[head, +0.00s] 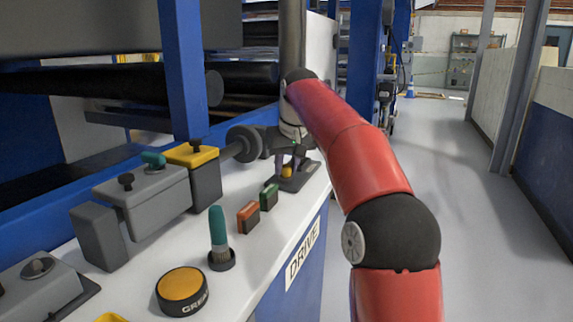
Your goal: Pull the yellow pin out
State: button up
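A small yellow pin (287,171) stands in a dark grey base plate (300,179) at the far end of the white machine top. My gripper (288,165) points down right over the pin, at the end of my red arm. Its fingers come down around the pin's upper part. It is too small in the picture to tell whether they touch or grip it.
A red block (248,217) and a green block (269,197) stand nearer on the white top (235,262). A dark round knob (246,144) sits left of my gripper. The aisle floor (450,200) at right is clear.

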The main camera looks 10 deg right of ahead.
grip_shut()
notch_tip(320, 180, up, 2)
jog(key=p, duration=0.3)
jog(key=shift+f, duration=0.15)
jog(key=o, duration=0.8)
grip_release()
jog(key=shift+o, duration=0.2)
jog(key=p+v, duration=0.1)
jog(key=v, duration=0.6)
jog(key=shift+s+r, duration=0.2)
jog(key=shift+r, duration=0.15)
